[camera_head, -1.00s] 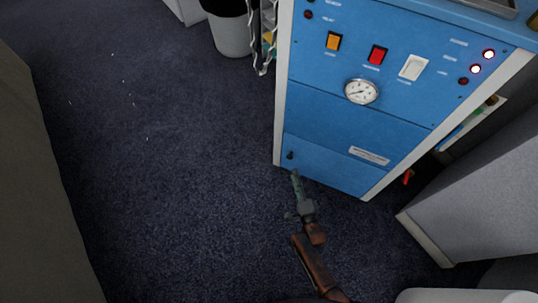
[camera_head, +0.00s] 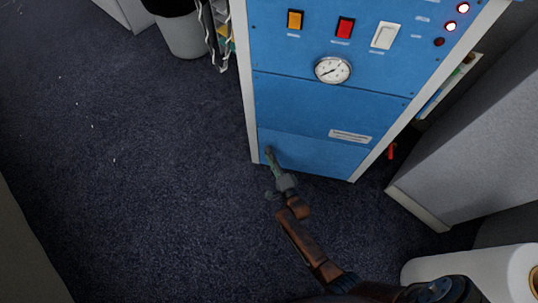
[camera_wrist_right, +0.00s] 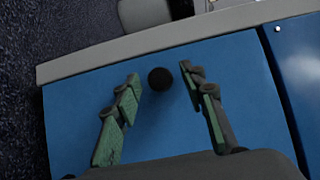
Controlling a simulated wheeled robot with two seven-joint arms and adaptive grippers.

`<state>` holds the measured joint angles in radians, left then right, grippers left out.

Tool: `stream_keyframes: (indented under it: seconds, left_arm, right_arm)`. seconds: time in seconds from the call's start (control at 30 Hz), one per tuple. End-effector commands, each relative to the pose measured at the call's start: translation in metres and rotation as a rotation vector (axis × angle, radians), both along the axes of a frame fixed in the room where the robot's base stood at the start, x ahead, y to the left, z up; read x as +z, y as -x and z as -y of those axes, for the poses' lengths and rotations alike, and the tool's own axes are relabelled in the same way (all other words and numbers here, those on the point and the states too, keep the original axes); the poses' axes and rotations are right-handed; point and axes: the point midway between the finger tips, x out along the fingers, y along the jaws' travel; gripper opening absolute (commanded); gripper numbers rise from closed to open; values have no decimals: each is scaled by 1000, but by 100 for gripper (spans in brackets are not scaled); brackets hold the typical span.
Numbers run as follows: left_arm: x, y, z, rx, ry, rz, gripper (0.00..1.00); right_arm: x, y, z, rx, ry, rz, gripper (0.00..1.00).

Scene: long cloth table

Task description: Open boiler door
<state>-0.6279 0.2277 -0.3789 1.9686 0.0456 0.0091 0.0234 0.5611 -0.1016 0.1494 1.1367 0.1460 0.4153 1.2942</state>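The blue boiler (camera_head: 330,110) stands at the upper middle of the head view. Its low blue door panel (camera_head: 318,157) looks closed, flush with the front. My right gripper (camera_head: 268,152) reaches the door's left side from below. In the right wrist view, a round black knob (camera_wrist_right: 159,79) sits on the blue door (camera_wrist_right: 75,120). The open green-grey fingers of my right gripper (camera_wrist_right: 161,76) lie on either side of the knob, with a gap on each side. The knob is hidden behind the gripper in the head view. My left gripper is not in view.
The boiler carries an orange switch (camera_head: 295,19), a red switch (camera_head: 345,27), a white switch (camera_head: 384,35) and a round gauge (camera_head: 332,70). A grey partition (camera_head: 465,150) stands to the right. A bin (camera_head: 184,35) stands at the upper left. Dark carpet (camera_head: 130,170) is clear on the left.

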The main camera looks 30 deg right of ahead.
Motion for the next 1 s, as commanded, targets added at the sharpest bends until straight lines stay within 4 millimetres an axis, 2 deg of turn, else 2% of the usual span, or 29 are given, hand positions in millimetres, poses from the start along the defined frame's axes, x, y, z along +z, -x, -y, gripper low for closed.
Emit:
stream_keyframes:
  seconds: [0.1, 0.63, 1.0]
  left_arm:
    - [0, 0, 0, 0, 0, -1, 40]
    - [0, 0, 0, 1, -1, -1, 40]
    - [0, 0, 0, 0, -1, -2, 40]
  right_arm:
    - [0, 0, 0, 0, 0, 0, 37]
    - [0, 0, 0, 0, 1, -1, 1]
    - [-1, 1, 0, 0, 1, -1, 0]
